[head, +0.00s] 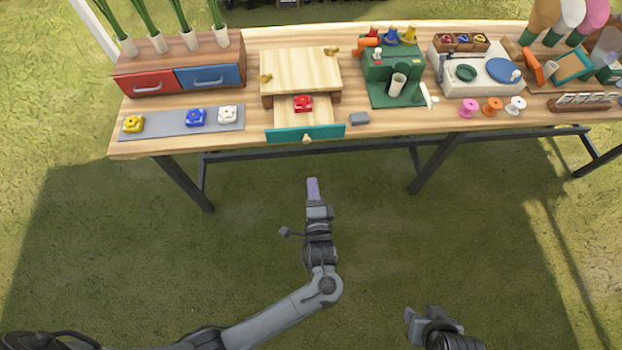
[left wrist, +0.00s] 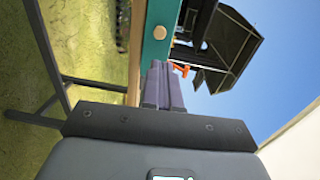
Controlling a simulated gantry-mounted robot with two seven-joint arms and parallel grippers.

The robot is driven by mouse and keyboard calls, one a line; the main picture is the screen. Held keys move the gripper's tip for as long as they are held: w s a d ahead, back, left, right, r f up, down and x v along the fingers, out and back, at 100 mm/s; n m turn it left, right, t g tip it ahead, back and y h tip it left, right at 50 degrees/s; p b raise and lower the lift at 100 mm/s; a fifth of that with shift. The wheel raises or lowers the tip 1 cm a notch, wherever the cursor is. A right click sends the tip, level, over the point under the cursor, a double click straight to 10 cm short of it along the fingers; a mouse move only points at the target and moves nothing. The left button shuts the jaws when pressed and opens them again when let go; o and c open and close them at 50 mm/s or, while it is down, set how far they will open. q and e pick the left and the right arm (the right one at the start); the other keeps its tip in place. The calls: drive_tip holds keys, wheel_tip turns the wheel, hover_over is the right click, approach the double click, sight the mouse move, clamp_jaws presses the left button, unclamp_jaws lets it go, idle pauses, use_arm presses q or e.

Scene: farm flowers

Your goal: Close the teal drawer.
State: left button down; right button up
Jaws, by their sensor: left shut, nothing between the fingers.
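The teal drawer (head: 290,134) is pulled out from under a light wooden box (head: 300,70) near the table's front edge. Its teal front has a small round wooden knob (head: 307,139). A red block with a flower-like top (head: 303,103) is at the drawer's back, near the box. My left gripper (head: 313,182) is shut and empty, in front of the drawer and apart from it in the head view. In the left wrist view, the shut fingers (left wrist: 160,70) point toward the teal front (left wrist: 152,60), with the knob (left wrist: 159,32) beyond the tips. My right gripper (head: 420,314) is at the bottom right; its jaws are unclear.
A red drawer (head: 150,83) and a blue drawer (head: 208,76) are at the left, behind a grey mat (head: 165,124) with several coloured blocks. A grey block (head: 359,119) lies right of the teal drawer. Grass in front of the table is open.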

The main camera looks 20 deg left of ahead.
sight(306, 142)
use_arm(q)
drive_tip(key=b+x, duration=0.2)
drive_tip(key=x, duration=1)
drive_tip(key=shift+b, duration=0.3)
drive_tip(key=shift+w+a, duration=0.25)
drive_tip(key=shift+w, duration=0.2)
use_arm(e)
drive_tip(key=shift+d+f, duration=0.15)
drive_tip(key=shift+f, duration=1.25)
